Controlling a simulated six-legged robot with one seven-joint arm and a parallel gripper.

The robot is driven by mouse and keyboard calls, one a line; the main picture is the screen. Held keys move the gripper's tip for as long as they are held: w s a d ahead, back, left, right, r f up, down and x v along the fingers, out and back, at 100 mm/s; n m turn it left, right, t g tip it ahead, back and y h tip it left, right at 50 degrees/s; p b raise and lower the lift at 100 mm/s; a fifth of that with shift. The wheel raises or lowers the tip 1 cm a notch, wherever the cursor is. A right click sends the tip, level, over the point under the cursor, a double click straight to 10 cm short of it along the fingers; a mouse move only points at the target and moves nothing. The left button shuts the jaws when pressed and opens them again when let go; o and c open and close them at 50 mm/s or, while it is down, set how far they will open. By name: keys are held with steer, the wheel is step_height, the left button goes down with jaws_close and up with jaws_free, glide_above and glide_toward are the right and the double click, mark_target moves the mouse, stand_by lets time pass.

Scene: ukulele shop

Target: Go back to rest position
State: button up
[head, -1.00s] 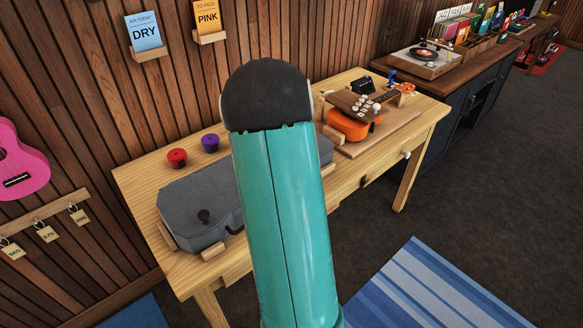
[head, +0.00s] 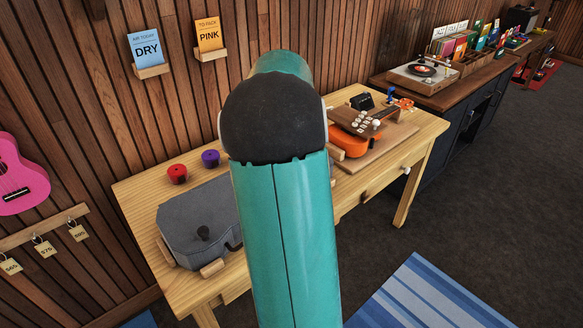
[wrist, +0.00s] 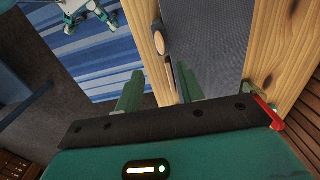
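My teal arm rises through the middle of the head view, with its dark rounded joint in front of the workbench (head: 143,190). A further teal link now shows behind that joint. My gripper is hidden in the head view. In the wrist view, my gripper (wrist: 160,92) has its two green fingers apart, with nothing visible between them. Beyond them are strips of light wood and a grey surface, likely the bench and the grey case. The grey case (head: 188,225) lies on the bench, partly hidden by my arm.
A red pot (head: 177,174) and a purple pot (head: 210,158) stand behind the case. An orange ukulele (head: 352,143) lies on a board at the bench's right. A turntable (head: 423,75) sits on the dark cabinet. The floor right of the bench is open, with a blue striped rug (head: 425,295).

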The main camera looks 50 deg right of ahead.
steer(key=shift+r, duration=1)
steer(key=w+a+r+n+t, duration=0.1)
steer(key=a+r+n, duration=0.3)
steer(key=a, duration=0.8)
steer(key=a+r+n+t, duration=0.2)
steer(key=a+n, duration=0.4)
steer(key=a, duration=0.5)
steer(key=s+a+f+n+t, duration=0.1)
steer(key=s+a+n, duration=0.3)
steer(key=a, duration=0.5)
steer(key=s+a+n+t, duration=0.1)
steer(key=s+a+n, duration=0.4)
steer(key=a, duration=0.4)
steer(key=shift+a+f+n+t, duration=0.2)
steer(key=shift+f+n+t, duration=0.15)
steer(key=shift+n, duration=0.55)
